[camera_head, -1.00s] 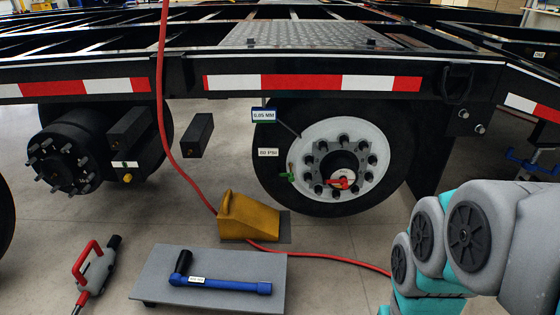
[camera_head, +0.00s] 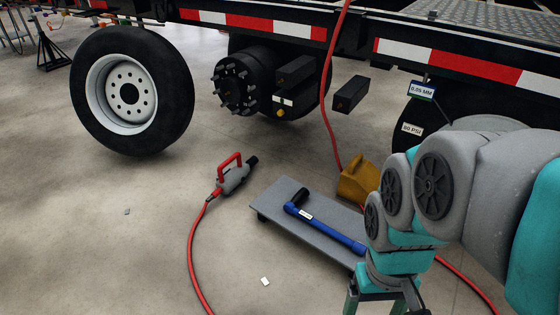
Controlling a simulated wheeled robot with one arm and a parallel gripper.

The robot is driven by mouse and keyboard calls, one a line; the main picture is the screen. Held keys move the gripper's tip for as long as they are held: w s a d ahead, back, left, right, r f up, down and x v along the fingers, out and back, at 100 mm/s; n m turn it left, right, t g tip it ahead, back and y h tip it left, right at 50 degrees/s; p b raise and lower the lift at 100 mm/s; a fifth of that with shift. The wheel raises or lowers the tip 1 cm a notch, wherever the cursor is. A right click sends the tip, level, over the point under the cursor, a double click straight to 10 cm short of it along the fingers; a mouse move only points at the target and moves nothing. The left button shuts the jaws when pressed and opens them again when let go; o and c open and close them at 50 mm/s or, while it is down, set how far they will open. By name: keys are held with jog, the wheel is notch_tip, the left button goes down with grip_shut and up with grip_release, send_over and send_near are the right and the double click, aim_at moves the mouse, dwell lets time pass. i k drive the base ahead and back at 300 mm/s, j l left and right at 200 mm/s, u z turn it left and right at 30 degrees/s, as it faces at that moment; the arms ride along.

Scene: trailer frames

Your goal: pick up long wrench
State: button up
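The long wrench (camera_head: 327,227) is blue with a black upright handle end and a small white label. It lies on a low grey wheeled board (camera_head: 290,230) on the floor. Its right end is hidden behind my arm. My gripper (camera_head: 385,303) shows only in part at the bottom edge, right of and nearer than the board. Its fingertips are cut off by the frame, so I cannot tell whether it is open or shut.
A grey and red air tool (camera_head: 231,176) lies left of the board, with a red hose (camera_head: 190,255). A yellow wheel chock (camera_head: 357,182) stands behind it. A loose wheel (camera_head: 132,90), the trailer hub (camera_head: 240,82) and frame stand behind.

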aim_at(289, 208)
jog(key=i+j+z, duration=0.1)
jog(key=z, duration=0.3)
jog(key=j+z, duration=0.8)
jog(key=j, duration=1.95)
